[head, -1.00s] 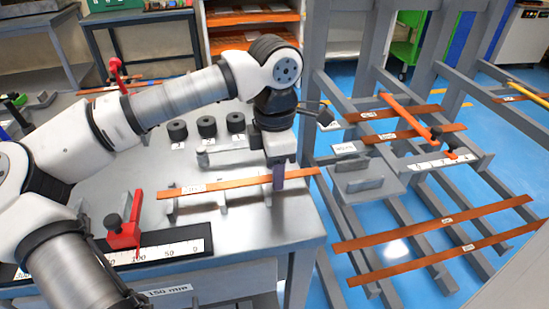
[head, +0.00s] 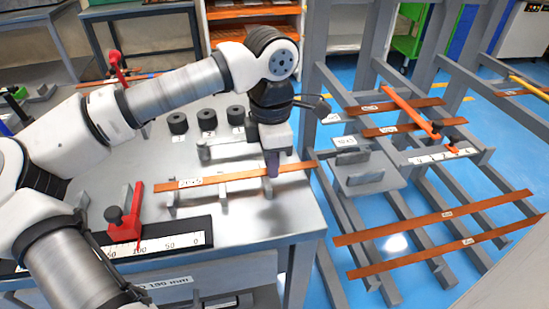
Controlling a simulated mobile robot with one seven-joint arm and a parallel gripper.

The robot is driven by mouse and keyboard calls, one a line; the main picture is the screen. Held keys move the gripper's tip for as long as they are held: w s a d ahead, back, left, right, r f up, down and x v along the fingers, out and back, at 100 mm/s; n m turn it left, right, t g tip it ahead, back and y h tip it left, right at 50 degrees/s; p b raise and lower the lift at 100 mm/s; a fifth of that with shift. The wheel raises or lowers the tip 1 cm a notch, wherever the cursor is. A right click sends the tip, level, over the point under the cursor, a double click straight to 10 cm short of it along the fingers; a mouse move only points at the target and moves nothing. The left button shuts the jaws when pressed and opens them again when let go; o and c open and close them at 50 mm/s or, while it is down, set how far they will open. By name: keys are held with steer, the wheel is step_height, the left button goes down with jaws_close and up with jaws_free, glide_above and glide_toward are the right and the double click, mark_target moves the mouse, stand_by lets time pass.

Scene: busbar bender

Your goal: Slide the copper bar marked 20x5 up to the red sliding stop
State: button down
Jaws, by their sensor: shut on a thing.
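The copper bar marked 20x5 (head: 225,180) lies across the low supports on the grey bench. Its white label shows near its left end. My gripper (head: 271,170) points down over the right part of this bar and is shut on it. The fingers hide a short stretch of the bar. The red sliding stop (head: 127,222) stands on the black-and-white scale at the left, by the 100 mark.
The scale (head: 180,241) runs along the bench's front edge. Several black round dies (head: 208,119) stand behind the bar. A rack at the right holds more copper bars (head: 440,230) and an orange bar (head: 408,97). My arm crosses above the bench's left side.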

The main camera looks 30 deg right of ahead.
steer(key=shift+w+a, duration=0.25)
steer(key=shift+a, duration=0.6)
steer(key=c, duration=1.3)
jaws_free()
steer(key=shift+o, duration=0.2)
